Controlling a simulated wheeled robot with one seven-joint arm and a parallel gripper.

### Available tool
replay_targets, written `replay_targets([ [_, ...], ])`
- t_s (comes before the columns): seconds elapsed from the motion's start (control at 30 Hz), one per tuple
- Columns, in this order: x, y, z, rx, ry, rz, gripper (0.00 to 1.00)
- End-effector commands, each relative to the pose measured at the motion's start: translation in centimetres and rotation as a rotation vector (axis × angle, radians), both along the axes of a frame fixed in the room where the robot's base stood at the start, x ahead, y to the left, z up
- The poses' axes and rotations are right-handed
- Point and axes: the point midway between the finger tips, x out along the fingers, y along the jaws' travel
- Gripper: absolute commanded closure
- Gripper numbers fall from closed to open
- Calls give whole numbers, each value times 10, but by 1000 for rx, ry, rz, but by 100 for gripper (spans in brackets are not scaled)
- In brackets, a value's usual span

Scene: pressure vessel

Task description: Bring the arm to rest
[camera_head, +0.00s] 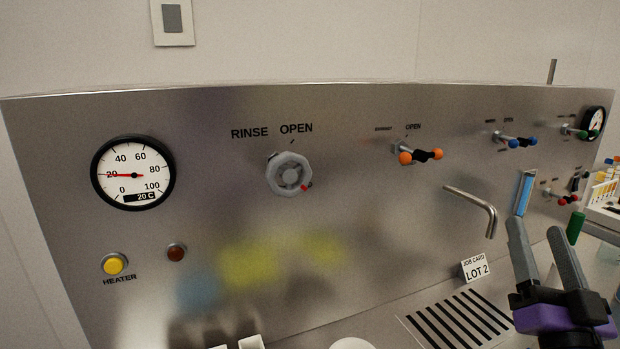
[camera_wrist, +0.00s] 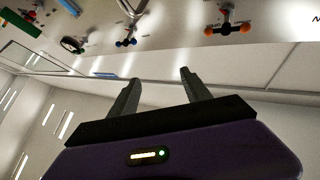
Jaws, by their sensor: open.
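My gripper (camera_head: 534,226) is at the right of the head view, in front of the steel panel (camera_head: 350,220). Its two grey fingers point up and stand apart with nothing between them. In the wrist view my gripper (camera_wrist: 158,76) also shows spread, empty fingers. That view is tilted, with the panel's valves along its top edge. The fingers look clear of the orange-knobbed valve handle (camera_wrist: 228,27) and the blue-knobbed one (camera_wrist: 125,42).
The rinse knob (camera_head: 289,174), orange-knobbed valve (camera_head: 420,156) and bent spout (camera_head: 472,207) stick out from the panel. Below are a slotted drain (camera_head: 459,321) and a LOT 2 job card (camera_head: 477,268). A rack of tubes (camera_head: 603,193) stands at far right.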

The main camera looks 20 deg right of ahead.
Motion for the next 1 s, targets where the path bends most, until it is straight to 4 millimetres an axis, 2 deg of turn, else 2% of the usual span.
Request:
replay_targets([
  [0.03,-5,12,-21,36,13,-1,44],
  [0.1,-14,25,-44,65,31,-10,44],
  [0.27,-40,62,-93,109,99,-13,44],
  [0.47,-80,112,-150,113,235,20,44],
  [0.67,-129,160,-200,66,419,98,44],
  [0.8,-170,190,-233,16,578,184,44],
  [1.0,-228,218,-272,-36,784,325,44],
])
